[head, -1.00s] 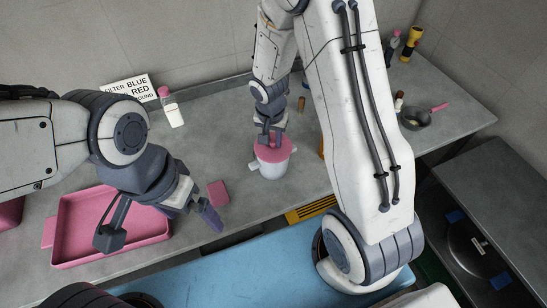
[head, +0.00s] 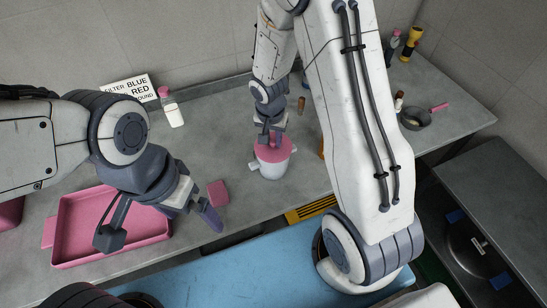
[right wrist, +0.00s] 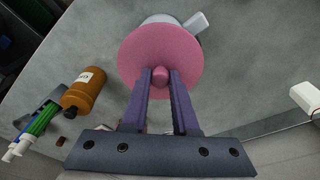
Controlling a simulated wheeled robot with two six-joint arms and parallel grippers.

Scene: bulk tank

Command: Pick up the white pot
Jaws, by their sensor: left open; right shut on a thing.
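The white pot (head: 271,170) stands on the grey counter, with a side handle and a round pink lid (head: 288,152) on top. My right gripper (head: 270,140) comes down on the lid from above. In the right wrist view, its two fingers (right wrist: 160,74) are shut on the lid's small pink knob (right wrist: 160,71), and a grey-white handle (right wrist: 197,22) shows past the lid's rim. The lid hides most of the pot there. My left gripper (head: 160,226) is open and empty over the front of the pink tray, away from the pot.
A pink tray (head: 62,225) and pink block (head: 218,192) lie left of the pot. A pink-capped bottle (head: 172,110) and sign (head: 128,93) stand behind. A grey pan (head: 416,118) sits far right. A brown bottle (right wrist: 84,92) lies nearby in the wrist view.

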